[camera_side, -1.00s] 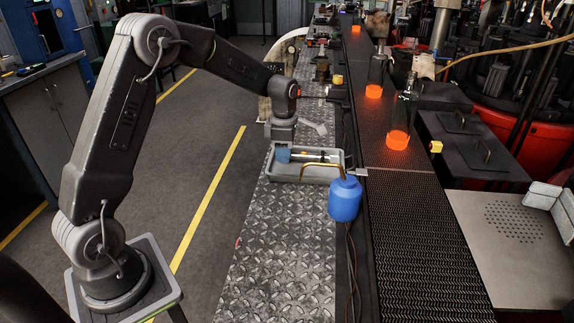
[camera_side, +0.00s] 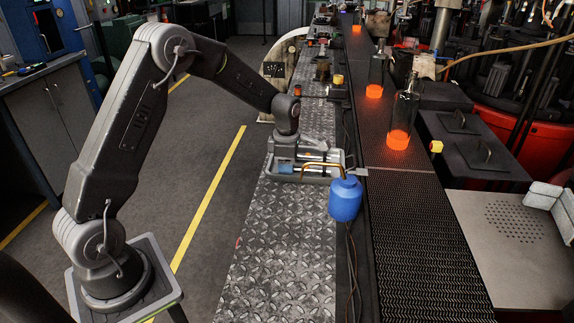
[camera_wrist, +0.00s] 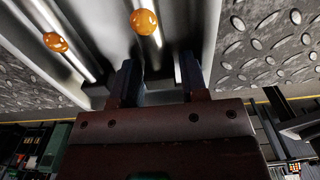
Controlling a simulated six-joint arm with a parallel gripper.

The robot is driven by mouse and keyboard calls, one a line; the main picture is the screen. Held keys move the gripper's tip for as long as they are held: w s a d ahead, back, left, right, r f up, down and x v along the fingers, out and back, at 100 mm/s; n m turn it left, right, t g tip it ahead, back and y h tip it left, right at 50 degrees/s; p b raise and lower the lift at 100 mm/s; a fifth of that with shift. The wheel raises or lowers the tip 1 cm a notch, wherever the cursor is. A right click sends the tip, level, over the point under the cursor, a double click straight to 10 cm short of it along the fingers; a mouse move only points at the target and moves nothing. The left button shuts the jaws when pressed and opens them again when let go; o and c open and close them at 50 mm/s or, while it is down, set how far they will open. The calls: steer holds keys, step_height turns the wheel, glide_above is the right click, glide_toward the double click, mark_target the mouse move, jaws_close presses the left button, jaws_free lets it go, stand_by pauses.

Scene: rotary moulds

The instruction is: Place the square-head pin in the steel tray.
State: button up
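My gripper (camera_side: 303,158) is down at the tray, partly hidden by my wrist. In the wrist view my gripper (camera_wrist: 160,75) has its two dark fingers apart, with no clear sign of anything clamped. Two orange balls, one upper middle (camera_wrist: 144,22) and one at left (camera_wrist: 54,41), show with bright rod-like strips beyond the fingertips. I cannot make out a square head on any pin.
A blue oil can (camera_side: 345,199) with a brass spout stands close to the tray's right front, its spout reaching over the tray. A dark conveyor (camera_side: 420,245) with glowing bottles runs along the right. The near diamond-plate bench (camera_side: 280,250) is clear.

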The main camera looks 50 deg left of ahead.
step_height(320, 180, up, 12)
steer(key=s+d+r+m+t, duration=0.2)
steer(key=s+d+r+m, duration=0.3)
steer(key=s+r+m, duration=0.2)
steer(key=s+d+m+t, duration=0.1)
steer(key=s+d+m, duration=0.3)
steer(key=s+m, duration=0.5)
steer(key=s+d+m+t, duration=0.2)
steer(key=s+d+m, duration=0.2)
steer(key=s+m, duration=0.6)
steer(key=shift+s+m+t, duration=0.25)
steer(key=shift+m+t, duration=0.05)
steer(key=shift+m, duration=0.2)
steer(key=shift+r, duration=0.1)
